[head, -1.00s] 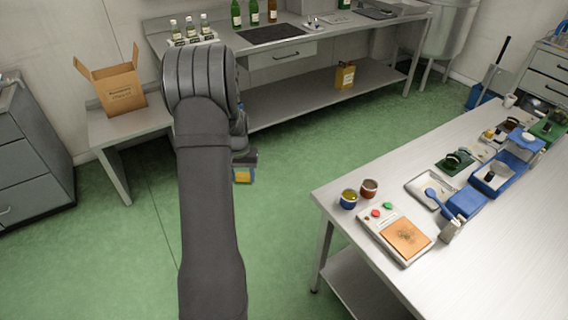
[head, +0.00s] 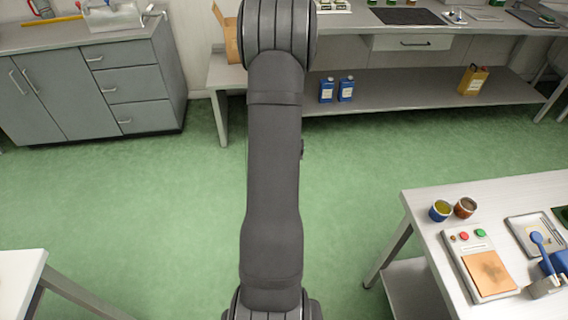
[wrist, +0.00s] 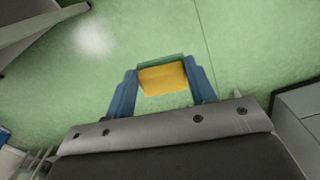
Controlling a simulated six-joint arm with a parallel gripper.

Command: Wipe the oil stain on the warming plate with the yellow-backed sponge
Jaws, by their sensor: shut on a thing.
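The warming plate (head: 488,272) is an orange-tan square on a pale unit with red and green buttons, on the right-hand table in the head view. In the head view my arm hides the gripper and sponge. They are away from the warming plate.
A steel bench (head: 400,95) and grey cabinets (head: 130,85) line the back. Open floor lies between.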

